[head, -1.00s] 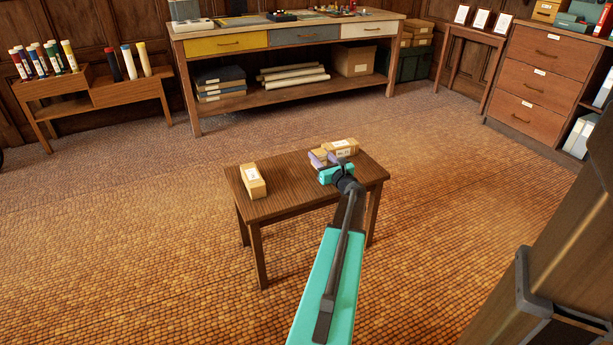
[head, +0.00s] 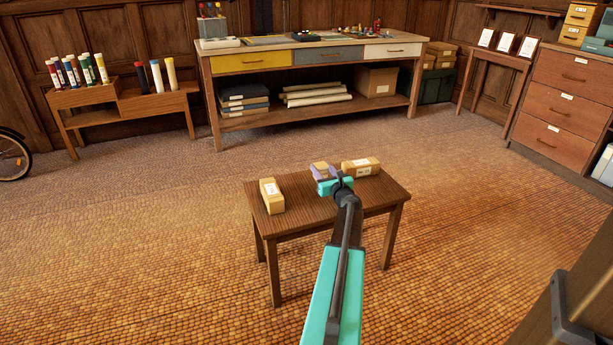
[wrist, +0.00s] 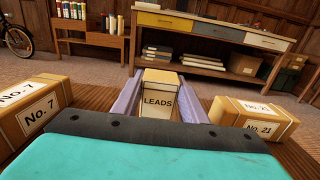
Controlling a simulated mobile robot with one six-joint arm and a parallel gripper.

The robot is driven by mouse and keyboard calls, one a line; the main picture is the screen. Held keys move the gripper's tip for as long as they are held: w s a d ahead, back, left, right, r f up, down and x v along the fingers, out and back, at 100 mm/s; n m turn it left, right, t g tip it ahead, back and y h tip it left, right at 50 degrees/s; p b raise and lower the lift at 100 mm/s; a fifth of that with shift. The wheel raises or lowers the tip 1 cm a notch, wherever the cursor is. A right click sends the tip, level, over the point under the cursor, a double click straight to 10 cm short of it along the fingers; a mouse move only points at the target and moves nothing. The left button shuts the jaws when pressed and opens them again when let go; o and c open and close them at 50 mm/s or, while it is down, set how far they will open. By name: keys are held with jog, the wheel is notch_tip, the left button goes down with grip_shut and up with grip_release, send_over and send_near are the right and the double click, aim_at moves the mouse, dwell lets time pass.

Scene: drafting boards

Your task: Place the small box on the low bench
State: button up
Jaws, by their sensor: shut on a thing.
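The small box (wrist: 158,95), tan and labelled LEADS, is between the two purple fingers of my gripper (wrist: 160,98) in the wrist view. In the head view the small box (head: 320,168) shows just beyond my gripper (head: 323,174), which is shut on it. The low bench (head: 318,212) is a small dark wooden table, and the gripper is over its top near the middle. I cannot tell whether the small box touches the bench top. My gripper hides the box's lower near part.
A tan box labelled No. 7 (wrist: 32,105) lies on the bench to the left. A box labelled No. 21 (wrist: 252,120) lies close on the right. Bare bench top shows between them. A long workbench (head: 310,47) stands behind, with open floor between.

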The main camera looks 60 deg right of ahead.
jog(key=w, duration=0.2)
jog(key=w+b, duration=0.1)
jog(key=w, duration=0.4)
jog(key=shift+w+f+b, duration=0.3)
jog(key=shift+w+f, duration=0.05)
jog(key=shift+f+b, duration=0.85)
jog(key=shift+f, duration=0.9)
jog(key=shift+f, duration=0.2)
jog(key=o, duration=1.1)
jog(key=shift+r, duration=0.2)
jog(key=shift+s+a, duration=0.1)
jog(key=shift+s, duration=0.05)
jog(key=shift+p+v, duration=1.15)
jog(key=shift+v, duration=4.75)
